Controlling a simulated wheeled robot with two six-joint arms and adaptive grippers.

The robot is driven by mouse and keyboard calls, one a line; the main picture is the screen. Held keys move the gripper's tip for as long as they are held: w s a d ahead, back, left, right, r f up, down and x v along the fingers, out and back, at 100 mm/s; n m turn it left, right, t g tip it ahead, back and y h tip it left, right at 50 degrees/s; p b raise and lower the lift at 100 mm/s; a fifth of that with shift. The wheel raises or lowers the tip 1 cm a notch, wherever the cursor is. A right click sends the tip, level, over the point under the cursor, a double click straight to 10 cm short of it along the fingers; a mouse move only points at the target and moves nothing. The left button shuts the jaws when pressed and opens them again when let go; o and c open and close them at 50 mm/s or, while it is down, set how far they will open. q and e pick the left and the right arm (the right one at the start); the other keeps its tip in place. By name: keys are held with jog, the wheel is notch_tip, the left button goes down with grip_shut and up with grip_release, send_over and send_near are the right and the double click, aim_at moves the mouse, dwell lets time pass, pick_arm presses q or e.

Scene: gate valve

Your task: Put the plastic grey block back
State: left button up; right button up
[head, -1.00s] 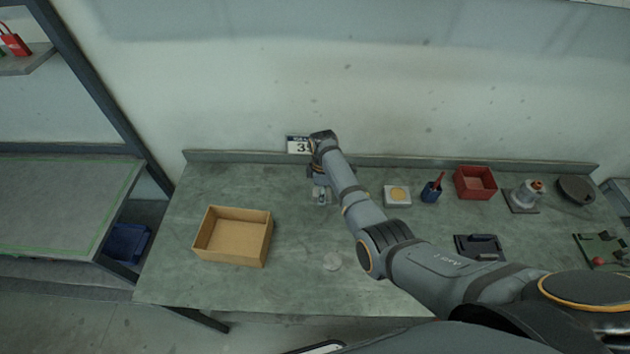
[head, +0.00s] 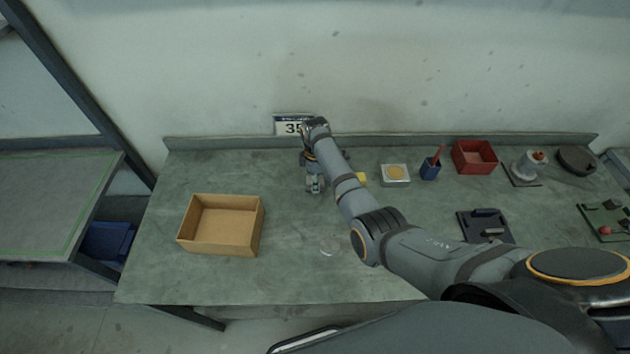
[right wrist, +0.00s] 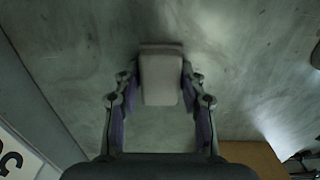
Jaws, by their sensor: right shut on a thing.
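The grey block (right wrist: 161,77) is a light grey, rounded rectangular piece between the two fingers of my right gripper (right wrist: 159,90) in the right wrist view. The gripper is shut on it. In the head view my right gripper (head: 315,183) points down over the back left part of the workbench, to the right of the cardboard box. The block is too small there to make out clearly. I cannot tell how high it is above the bench. My left gripper is not in view.
An open cardboard box (head: 222,246) stands at left. A dark fixture (head: 484,227) lies at right. A white box with a yellow disc (head: 395,174), a blue cup (head: 430,170), a red bin (head: 474,157) and a valve (head: 527,166) stand along the back. The front middle is mostly clear.

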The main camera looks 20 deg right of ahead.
jog(key=shift+f, duration=0.2)
jog(key=o, duration=1.1)
jog(key=shift+o, duration=1.2)
jog(key=shift+w, duration=0.1)
jog(key=shift+r, duration=0.55)
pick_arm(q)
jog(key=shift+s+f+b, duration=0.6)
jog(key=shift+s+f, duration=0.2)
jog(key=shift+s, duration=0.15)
pick_arm(e)
notch_tip(320, 180, up, 11)
jog(key=shift+r, duration=0.2)
